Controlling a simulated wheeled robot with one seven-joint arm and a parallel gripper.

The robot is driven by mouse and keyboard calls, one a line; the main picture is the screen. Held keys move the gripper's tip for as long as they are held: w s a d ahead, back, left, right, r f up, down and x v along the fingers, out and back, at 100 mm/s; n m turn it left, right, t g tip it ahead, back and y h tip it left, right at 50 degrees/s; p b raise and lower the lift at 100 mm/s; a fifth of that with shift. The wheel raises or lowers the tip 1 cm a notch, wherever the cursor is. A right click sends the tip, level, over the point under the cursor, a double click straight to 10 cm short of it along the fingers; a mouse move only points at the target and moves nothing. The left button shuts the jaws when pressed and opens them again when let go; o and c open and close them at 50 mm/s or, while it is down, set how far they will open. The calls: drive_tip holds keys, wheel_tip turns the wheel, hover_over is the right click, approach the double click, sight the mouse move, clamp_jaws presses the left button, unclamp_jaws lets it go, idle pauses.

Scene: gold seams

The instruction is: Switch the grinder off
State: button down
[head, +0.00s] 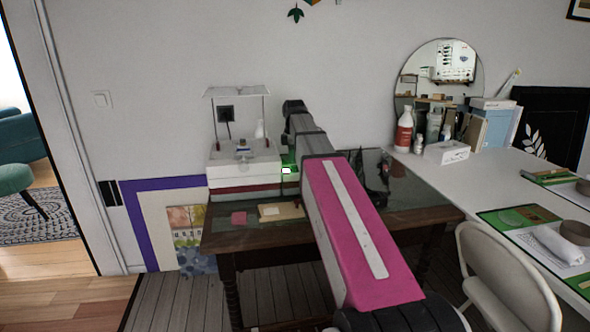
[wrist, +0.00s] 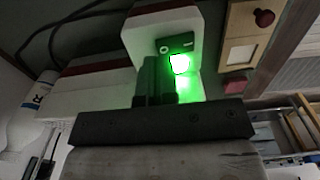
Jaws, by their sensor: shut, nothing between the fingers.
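The grinder (head: 240,172) is a white machine with a dark red band and a clear shield on top, standing on the dark wooden table. Its front corner also shows in the wrist view (wrist: 150,28). There a dark switch plate carries a round mark and a dash, and the switch (wrist: 180,64) below them glows bright green. The green glow (head: 287,170) also shows in the head view. My gripper (wrist: 153,88) is shut and empty, its fingers just left of the lit switch in the wrist view. I cannot tell whether they touch it.
A white desk (head: 440,180) and chair (head: 505,270) stand at right.

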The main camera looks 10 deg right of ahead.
drive_tip(key=shift+f, duration=1.2)
idle(0.6)
drive_tip(key=shift+r, duration=0.3)
drive_tip(key=shift+r, duration=0.45)
drive_tip(key=shift+s, duration=0.1)
